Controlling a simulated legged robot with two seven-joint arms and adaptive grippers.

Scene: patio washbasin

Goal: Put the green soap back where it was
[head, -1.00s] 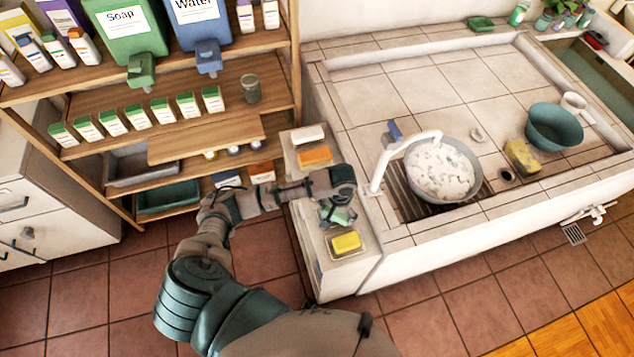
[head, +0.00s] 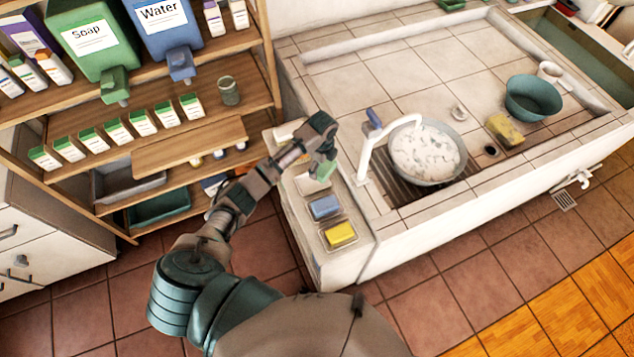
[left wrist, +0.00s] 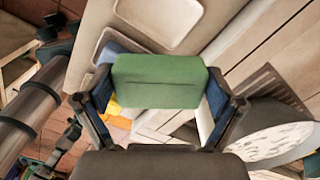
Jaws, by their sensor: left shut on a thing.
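My left gripper (head: 321,152) is shut on the green soap (head: 323,171) and holds it above the ledge (head: 358,245) beside the basin. In the left wrist view the green soap (left wrist: 157,82) sits between both fingers. An empty shallow dish (head: 308,186) lies below and just left of the soap; an empty recess also shows in the left wrist view (left wrist: 160,20). The blue soap (head: 325,207) and the yellow soap (head: 341,234) lie in dishes nearer the front. My arm hides part of the ledge's back end. My right gripper is not in view.
The tiled washbasin (head: 330,85) is right of the ledge, with a white tap (head: 365,165) close to my gripper. A foamy bowl (head: 428,152), a sponge (head: 505,130) and a teal bowl (head: 533,98) are there. A shelf (head: 190,145) stands left.

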